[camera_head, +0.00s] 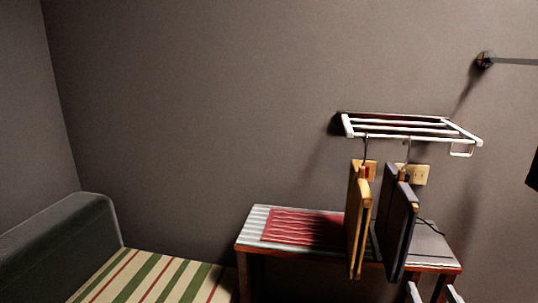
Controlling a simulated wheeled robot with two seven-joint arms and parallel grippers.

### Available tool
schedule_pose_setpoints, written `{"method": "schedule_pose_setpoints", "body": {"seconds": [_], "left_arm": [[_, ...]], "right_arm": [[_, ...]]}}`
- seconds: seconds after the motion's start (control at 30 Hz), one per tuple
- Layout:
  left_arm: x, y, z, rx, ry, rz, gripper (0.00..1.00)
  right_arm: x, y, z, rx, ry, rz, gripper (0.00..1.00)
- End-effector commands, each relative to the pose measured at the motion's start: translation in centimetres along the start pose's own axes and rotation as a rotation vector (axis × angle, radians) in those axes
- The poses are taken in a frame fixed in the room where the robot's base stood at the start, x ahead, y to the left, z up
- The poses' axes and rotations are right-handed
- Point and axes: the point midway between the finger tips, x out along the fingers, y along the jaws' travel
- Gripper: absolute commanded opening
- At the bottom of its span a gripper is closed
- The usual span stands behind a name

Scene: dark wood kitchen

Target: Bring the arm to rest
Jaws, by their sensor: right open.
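My right gripper (433,292) shows only at the bottom edge of the head view, right of the middle. Its two pale fingertips stand apart with nothing between them. They are in front of the right end of a low bench (340,256). The rest of this gripper and its arm are below the picture. My left gripper is not in view.
A white wall rack (410,128) holds two hanging boards or folders, one yellow-brown (358,220) and one dark (396,220), above the bench. A red mat (303,228) lies on the bench. A striped seat (150,280) with a dark armrest (70,240) is at left.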

Motion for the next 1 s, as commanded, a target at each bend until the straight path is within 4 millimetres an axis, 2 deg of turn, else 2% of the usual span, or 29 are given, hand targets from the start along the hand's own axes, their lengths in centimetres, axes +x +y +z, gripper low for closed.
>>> {"method": "schedule_pose_setpoints", "body": {"seconds": [0.37,0.63,0.77,1.0], "left_arm": [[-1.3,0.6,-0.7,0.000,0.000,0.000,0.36],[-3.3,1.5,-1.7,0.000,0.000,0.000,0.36],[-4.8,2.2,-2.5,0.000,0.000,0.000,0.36],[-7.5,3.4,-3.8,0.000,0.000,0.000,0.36]], "right_arm": [[-0.5,-1.1,0.4,0.046,-0.138,-0.053,0.53],[-2.2,-2.8,1.3,0.113,-0.362,-0.135,0.53],[-4.3,-4.0,1.5,0.158,-0.538,-0.196,0.53],[-10.8,-6.0,1.8,0.226,-0.919,-0.314,0.53]]}}
